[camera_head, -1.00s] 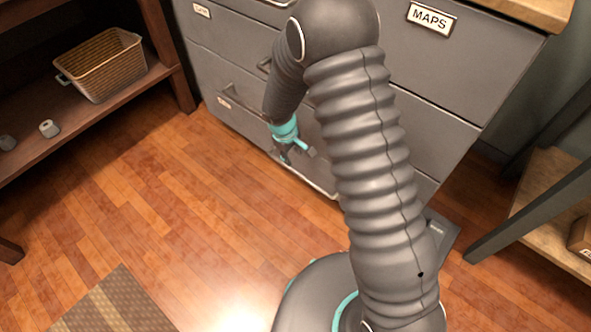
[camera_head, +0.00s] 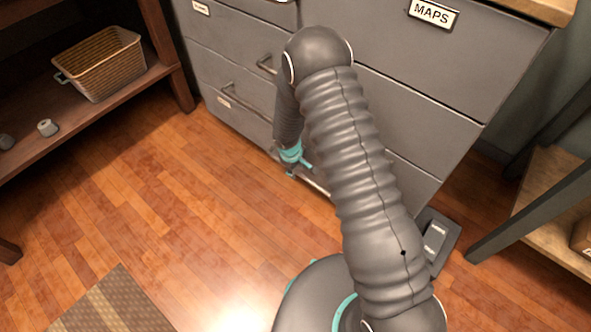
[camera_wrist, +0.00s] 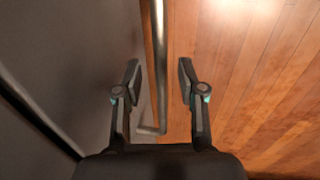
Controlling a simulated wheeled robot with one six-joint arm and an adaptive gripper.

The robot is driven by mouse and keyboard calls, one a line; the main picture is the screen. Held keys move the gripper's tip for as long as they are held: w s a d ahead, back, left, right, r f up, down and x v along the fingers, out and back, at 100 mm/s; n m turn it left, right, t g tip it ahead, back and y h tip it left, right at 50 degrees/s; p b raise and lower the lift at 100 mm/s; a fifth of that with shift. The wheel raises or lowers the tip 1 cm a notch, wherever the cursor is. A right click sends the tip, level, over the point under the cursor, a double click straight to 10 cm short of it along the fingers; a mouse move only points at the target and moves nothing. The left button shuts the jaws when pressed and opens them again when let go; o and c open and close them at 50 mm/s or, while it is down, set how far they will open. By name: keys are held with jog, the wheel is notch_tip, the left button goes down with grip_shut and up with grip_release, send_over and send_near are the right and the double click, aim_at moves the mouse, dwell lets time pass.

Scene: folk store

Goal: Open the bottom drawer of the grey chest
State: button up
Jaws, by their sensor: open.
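The grey chest (camera_head: 425,110) stands ahead of me, with several drawers, metal bar handles and white labels, one reading MAPS. My gripper (camera_head: 298,166) is low at the chest front, partly hidden by my arm. In the wrist view my gripper (camera_wrist: 160,80) is open, its two fingers on either side of a metal bar handle (camera_wrist: 157,50). The bar runs lengthwise between the fingers, and no contact shows. The grey drawer front (camera_wrist: 75,55) fills the left of that view. In the head view a piece of the low handle (camera_head: 317,184) shows beside my gripper.
A dark wooden shelf (camera_head: 105,92) with a wicker basket (camera_head: 108,66) stands at the left. A table with a dark leg (camera_head: 525,215) is at the right. A patterned mat (camera_head: 115,305) lies at the front left. The wooden floor (camera_head: 180,205) before the chest is mostly clear.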

jog(key=shift+f, duration=0.2)
grip_shut()
jog(key=shift+a, duration=0.1)
